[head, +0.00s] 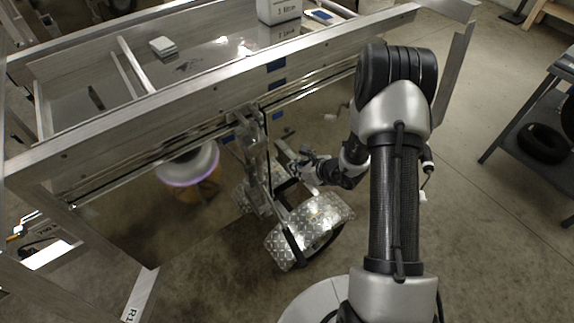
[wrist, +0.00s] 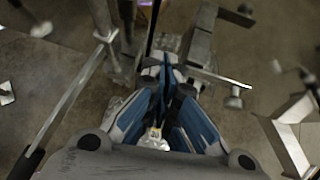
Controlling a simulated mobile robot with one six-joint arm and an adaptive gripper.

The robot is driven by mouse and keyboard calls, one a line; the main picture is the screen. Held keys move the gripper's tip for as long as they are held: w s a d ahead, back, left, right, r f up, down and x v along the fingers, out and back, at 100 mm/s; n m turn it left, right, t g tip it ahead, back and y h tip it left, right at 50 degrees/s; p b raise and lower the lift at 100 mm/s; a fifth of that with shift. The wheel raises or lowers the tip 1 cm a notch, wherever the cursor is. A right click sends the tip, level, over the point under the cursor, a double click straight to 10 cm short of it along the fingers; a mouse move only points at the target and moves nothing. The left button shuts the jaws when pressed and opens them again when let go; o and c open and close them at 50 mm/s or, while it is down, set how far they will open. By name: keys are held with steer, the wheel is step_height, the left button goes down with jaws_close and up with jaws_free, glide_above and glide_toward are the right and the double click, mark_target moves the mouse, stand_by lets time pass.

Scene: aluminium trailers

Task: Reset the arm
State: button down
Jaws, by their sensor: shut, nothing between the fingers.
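My arm reaches down over the floor beside the aluminium trailer frame (head: 210,88) in the head view. My gripper (head: 296,163) is at its far end, close to the trailer's side and above the diamond-plate fender (head: 312,222). In the wrist view, my gripper (wrist: 166,72) shows blue-sided fingers drawn together, with nothing held between them. Metal trailer parts lie beyond the fingertips, and I cannot tell the exact gap to them.
A white box (head: 279,11) and a small pale stack (head: 163,47) rest on the trailer's top. A purple-rimmed round object (head: 188,165) is under the frame. A dark cart (head: 545,120) stands at right. Open floor lies between the arm and cart.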

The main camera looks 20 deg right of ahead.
steer(key=v, duration=0.2)
steer(key=p+v, duration=0.1)
steer(key=v, duration=0.2)
steer(key=shift+s+a+f, duration=0.1)
steer(key=shift+a, duration=0.15)
steer(key=s+a+r+n+g+y, duration=0.1)
steer(key=a+r+n+y, duration=0.1)
steer(key=a+r+n, duration=0.45)
steer(key=s+a+r+n+g+y, duration=0.1)
steer(key=a+r+n, duration=0.2)
steer(key=r, duration=0.6)
steer(key=s+a+r+n+g, duration=0.2)
steer(key=s+a+r+n, duration=0.3)
steer(key=s+r+n, duration=0.35)
steer(key=s+d+r+n+h, duration=0.3)
steer(key=s+n, duration=0.3)
steer(key=s, duration=0.2)
steer(key=s+d+r+n+h, duration=0.4)
steer(key=s+d+r+n, duration=0.1)
steer(key=s, duration=0.4)
steer(key=shift+s+d+n+h, duration=0.2)
steer(key=shift+d+n+h, duration=0.1)
steer(key=shift+d+n, duration=0.25)
